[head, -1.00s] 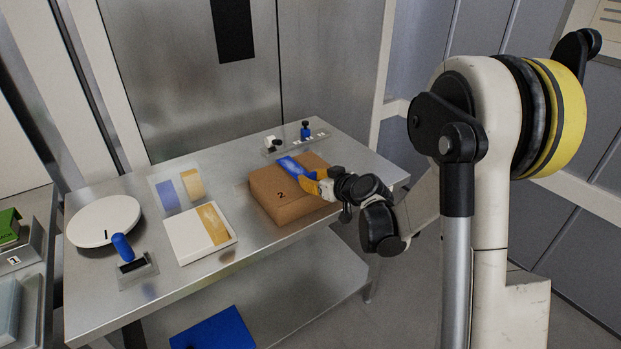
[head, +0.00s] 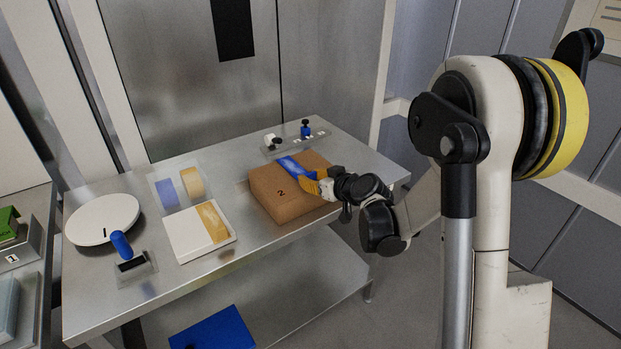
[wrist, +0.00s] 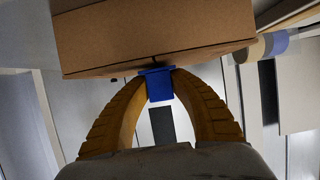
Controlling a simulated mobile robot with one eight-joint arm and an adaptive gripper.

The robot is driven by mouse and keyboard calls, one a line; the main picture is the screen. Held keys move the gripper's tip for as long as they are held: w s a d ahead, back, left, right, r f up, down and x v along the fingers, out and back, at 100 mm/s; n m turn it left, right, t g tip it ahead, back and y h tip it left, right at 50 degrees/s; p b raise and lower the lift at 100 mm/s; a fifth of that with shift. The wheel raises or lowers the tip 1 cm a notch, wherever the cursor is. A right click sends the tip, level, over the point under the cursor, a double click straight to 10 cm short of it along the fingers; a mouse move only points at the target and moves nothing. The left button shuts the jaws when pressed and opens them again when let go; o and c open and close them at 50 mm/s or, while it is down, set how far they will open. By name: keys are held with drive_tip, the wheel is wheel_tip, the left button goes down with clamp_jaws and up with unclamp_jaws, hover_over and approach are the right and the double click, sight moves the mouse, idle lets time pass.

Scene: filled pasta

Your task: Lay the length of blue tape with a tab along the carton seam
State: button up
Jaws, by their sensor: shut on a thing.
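The brown carton (head: 287,203), marked 2, sits on the steel table; its side also fills the top of the wrist view (wrist: 155,36). The blue tape (head: 293,167) lies over the carton's top, running from the back edge toward my gripper. My gripper (head: 316,186) is at the carton's right end. In the wrist view, my gripper (wrist: 158,74) has its orange fingertips shut on the blue tab end (wrist: 159,85) of the tape, close against the carton. The seam itself is hidden or too small to make out.
A white tray with a tan strip (head: 193,246), a white round disc (head: 101,219) and a blue-handled tool (head: 121,245) stand on the left of the steel table (head: 265,245).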

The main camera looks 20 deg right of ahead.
drive_tip(key=o, duration=1)
drive_tip(key=v, duration=1.2)
drive_tip(key=shift+r, duration=0.1)
drive_tip(key=s+a+r+m+g, duration=0.1)
drive_tip(key=s+a+r+g, duration=0.15)
drive_tip(key=s+a, duration=0.55)
drive_tip(key=s+m+g+h, duration=0.1)
drive_tip(key=s, duration=0.4)
drive_tip(key=s+d+g+h, duration=0.1)
drive_tip(key=s, duration=0.4)
drive_tip(key=s+d+m+g+h, duration=0.1)
drive_tip(key=s+h, duration=0.1)
drive_tip(key=s, duration=0.4)
drive_tip(key=shift+d+f+m+g, duration=0.1)
drive_tip(key=shift+f+m+g, duration=0.15)
drive_tip(key=shift+m, duration=0.05)
